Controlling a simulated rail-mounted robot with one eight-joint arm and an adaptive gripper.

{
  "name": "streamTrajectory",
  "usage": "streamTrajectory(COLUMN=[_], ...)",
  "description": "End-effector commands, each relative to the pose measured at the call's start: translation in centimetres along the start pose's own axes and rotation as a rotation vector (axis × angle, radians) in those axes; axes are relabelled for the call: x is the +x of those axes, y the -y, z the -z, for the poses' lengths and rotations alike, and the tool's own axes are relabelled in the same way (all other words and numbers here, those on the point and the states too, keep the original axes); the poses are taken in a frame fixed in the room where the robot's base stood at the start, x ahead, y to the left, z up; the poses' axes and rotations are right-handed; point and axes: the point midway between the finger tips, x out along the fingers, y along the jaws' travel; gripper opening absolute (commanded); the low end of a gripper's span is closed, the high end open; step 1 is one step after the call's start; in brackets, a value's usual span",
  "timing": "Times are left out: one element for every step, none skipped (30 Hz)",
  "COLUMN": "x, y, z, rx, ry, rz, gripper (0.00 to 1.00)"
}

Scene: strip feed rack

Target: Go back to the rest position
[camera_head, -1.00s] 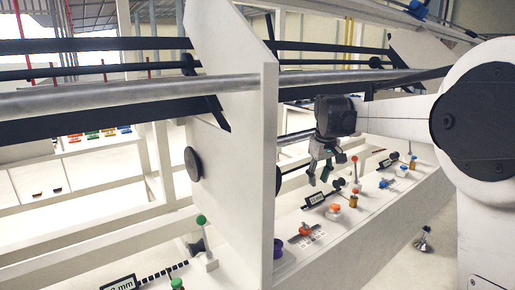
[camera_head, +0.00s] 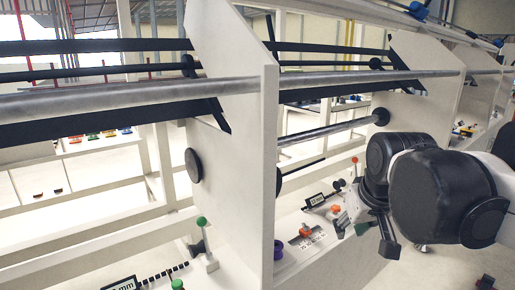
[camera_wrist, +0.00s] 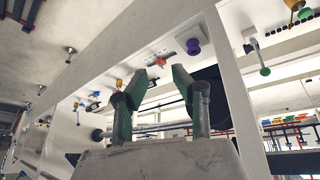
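My gripper (camera_head: 376,229) is at the right in the head view, in front of the rack's lower shelf and near its front edge. In the wrist view my gripper (camera_wrist: 166,82) has its two green-padded fingers apart with nothing between them, so it is open and empty. The white strip feed rack (camera_head: 236,150) stands to the left of and behind the gripper. The gripper hides part of the shelf in the head view.
Metal rails (camera_head: 130,98) cross the rack panels. The floor (camera_head: 400,272) in front of the shelf looks mostly clear.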

Motion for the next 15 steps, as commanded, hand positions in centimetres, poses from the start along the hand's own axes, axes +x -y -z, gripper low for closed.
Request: streamTrajectory(x=[-0.2,-0.3,-0.3,-0.3,-0.3,-0.3,-0.2,-0.2,-0.1,0.1,0.2,0.3,0.4,0.5,0.6], y=[0.2,0.3,0.5,0.6,0.7,0.8,1.0,1.1,1.2,1.3,1.4,1.5,1.5,1.6,1.6], z=[-1.7,-2.6,-3.8,-4.6,-5.5,-6.6,-7.4,-8.2,-9.2,-9.9,-10.5,-11.3,-11.7,-12.2,-12.6], rx=[0.014,0.022,0.033,0.042,0.051,0.061,0.069,0.078,0.088,0.094,0.101,0.110,0.115,0.119,0.124], ry=[-0.013,-0.022,-0.034,-0.042,-0.051,-0.062,-0.070,-0.078,-0.089,-0.096,-0.102,-0.110,-0.116,-0.121,-0.126], rz=[-0.002,-0.003,-0.004,-0.005,-0.006,-0.007,-0.007,-0.008,-0.009,-0.009,-0.009,-0.009,-0.010,-0.010,-0.010], gripper=[0.25,0.25,0.25,0.25,0.25,0.25,0.25,0.25,0.25,0.25,0.25,0.25,0.25,0.25,0.25])
